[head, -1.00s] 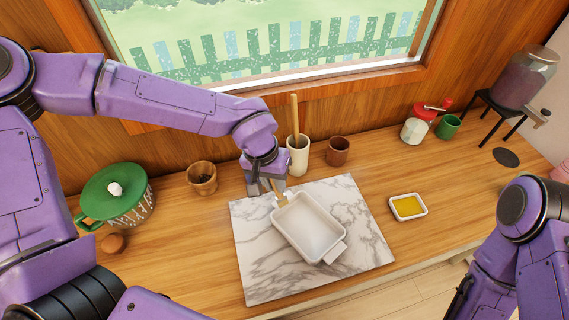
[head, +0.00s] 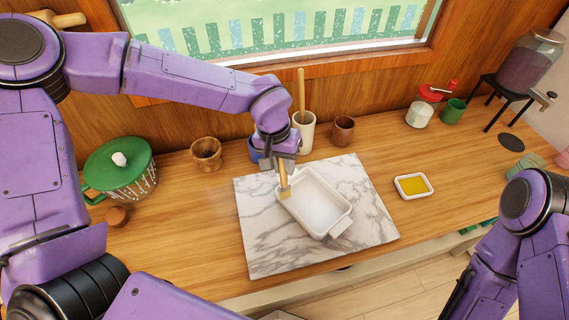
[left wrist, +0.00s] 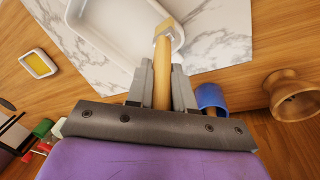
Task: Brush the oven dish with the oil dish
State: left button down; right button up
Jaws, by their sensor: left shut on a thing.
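A white oven dish (head: 318,205) lies on a marble slab (head: 262,235). It also shows at the top of the left wrist view (left wrist: 120,35). My left gripper (head: 284,166) is shut on a wooden-handled brush (head: 285,190). The brush handle (left wrist: 161,75) runs out between the fingers in the left wrist view. Its pale bristles are over the dish's left edge in the head view; I cannot tell if they touch it. The small white oil dish (head: 413,186) with yellow oil stands on the counter right of the slab. My right arm shows at the lower right; its gripper is out of view.
A blue cup (left wrist: 211,98) stands just behind the left gripper, near a wooden cup (head: 206,154), a cream holder (head: 304,132) and a brown cup (head: 343,130). A green-lidded pot (head: 120,168) is at left. Counter around the oil dish is clear.

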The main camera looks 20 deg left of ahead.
pick_arm(q)
jog(key=shift+s+d+f+p, duration=0.3)
jog(key=shift+s+f, duration=0.1)
jog(key=shift+s, duration=0.2)
jog(key=shift+s+d+f+p, duration=0.25)
jog(key=shift+s+f, duration=0.15)
jog(key=shift+s, duration=0.2)
jog(key=shift+s+d+p, duration=2.3)
jog(key=shift+s+d, duration=0.25)
jog(key=shift+d, duration=2)
send_near(285, 184)
jog(key=shift+w+a+f, duration=0.1)
jog(key=shift+w+f, duration=0.35)
jog(key=shift+f, duration=0.45)
jog(key=shift+w+f, duration=0.45)
jog(key=shift+f, duration=0.4)
jog(key=shift+w+a+f, duration=0.1)
jog(key=shift+w+f, duration=0.3)
jog(key=shift+f, duration=0.5)
jog(key=s+d, duration=0.5)
jog(key=d, duration=0.4)
jog(key=shift+r, duration=0.4)
